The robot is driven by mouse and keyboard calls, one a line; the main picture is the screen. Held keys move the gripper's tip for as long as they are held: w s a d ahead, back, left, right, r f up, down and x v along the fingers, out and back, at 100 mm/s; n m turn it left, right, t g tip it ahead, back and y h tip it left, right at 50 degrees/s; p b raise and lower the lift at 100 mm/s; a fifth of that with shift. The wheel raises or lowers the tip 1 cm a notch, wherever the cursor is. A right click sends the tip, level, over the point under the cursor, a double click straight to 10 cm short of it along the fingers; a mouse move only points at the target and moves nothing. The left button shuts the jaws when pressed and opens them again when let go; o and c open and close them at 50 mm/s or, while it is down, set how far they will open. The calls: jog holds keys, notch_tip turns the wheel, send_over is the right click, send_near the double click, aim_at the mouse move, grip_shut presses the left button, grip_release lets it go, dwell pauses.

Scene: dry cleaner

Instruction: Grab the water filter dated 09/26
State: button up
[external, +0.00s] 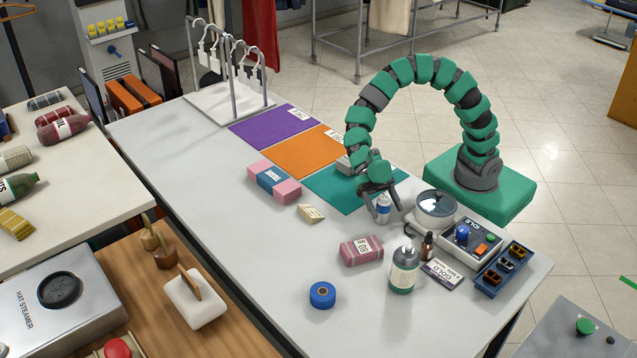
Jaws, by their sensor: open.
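My gripper (380,198) is open and points down over the table, near the front right corner of the teal mat (330,195). A small white and blue cylinder (384,209) stands upright directly below and between its fingers. The fingers partly cover the cylinder. It may be the water filter, but no 09/26 date is readable on it or elsewhere. I cannot tell whether the fingers touch it.
A control box (458,243) is to the right. Blue tape (322,295) lies in front.

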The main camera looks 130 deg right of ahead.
aim_at(387, 204)
jog(key=shift+w+a+f, duration=0.2)
jog(key=shift+a+f, duration=0.05)
jog(key=shift+a, duration=0.35)
jog(key=c, duration=1.1)
jog(key=shift+r, duration=0.1)
jog(key=shift+r+p, duration=0.5)
jog(key=shift+r, duration=1.2)
jog(key=s, duration=0.5)
jog(key=s+r, duration=0.1)
jog(key=s, duration=0.4)
jog(key=s+p, duration=0.1)
jog(key=s, duration=0.5)
jog(key=shift+r, duration=0.25)
